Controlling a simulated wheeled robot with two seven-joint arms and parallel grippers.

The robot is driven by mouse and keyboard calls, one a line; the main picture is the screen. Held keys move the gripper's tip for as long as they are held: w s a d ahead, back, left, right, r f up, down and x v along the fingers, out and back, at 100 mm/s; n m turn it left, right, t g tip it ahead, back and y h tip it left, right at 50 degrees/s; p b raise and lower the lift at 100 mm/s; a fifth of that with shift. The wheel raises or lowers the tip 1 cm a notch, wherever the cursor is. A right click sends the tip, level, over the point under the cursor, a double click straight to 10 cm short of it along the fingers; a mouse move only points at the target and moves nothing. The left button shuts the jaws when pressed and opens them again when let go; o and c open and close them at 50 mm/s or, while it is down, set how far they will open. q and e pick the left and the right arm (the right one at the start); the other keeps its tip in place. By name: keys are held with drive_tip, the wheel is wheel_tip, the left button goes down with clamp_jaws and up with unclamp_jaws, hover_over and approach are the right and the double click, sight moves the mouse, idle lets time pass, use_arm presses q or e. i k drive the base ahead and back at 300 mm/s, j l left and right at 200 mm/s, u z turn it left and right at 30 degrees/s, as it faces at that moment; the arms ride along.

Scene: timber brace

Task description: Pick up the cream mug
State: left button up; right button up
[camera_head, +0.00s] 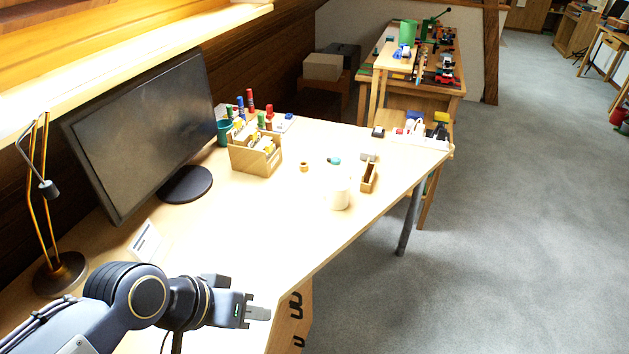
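The cream mug (340,194) stands upright on the light wooden desk (290,230), near its right-hand edge in the head view. My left gripper (256,312) is at the bottom of the view, over the near part of the desk. It is well apart from the mug, lower and to the left of it in the picture. Nothing shows in its fingers, and their gap is not clear from this angle. My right gripper is out of view.
A small wooden tray (369,180) sits right of the mug, and a tape roll (304,167) lies behind it. A wooden organizer (243,158), a monitor (150,125) and a lamp (60,272) stand further left. Desk between gripper and mug looks clear.

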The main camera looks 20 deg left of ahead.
sight(338, 186)
drive_tip(key=i+l+u, duration=0.1)
drive_tip(key=i+u, duration=0.15)
drive_tip(key=u, duration=0.15)
drive_tip(key=i+l+u, duration=0.15)
drive_tip(key=u, duration=0.2)
drive_tip(key=i+l+u, duration=0.2)
drive_tip(key=u, duration=0.2)
drive_tip(key=i+l+u, duration=0.15)
drive_tip(key=l+u, duration=0.2)
drive_tip(key=i+l+u, duration=0.25)
drive_tip(key=l+u, duration=0.25)
drive_tip(key=i, duration=0.05)
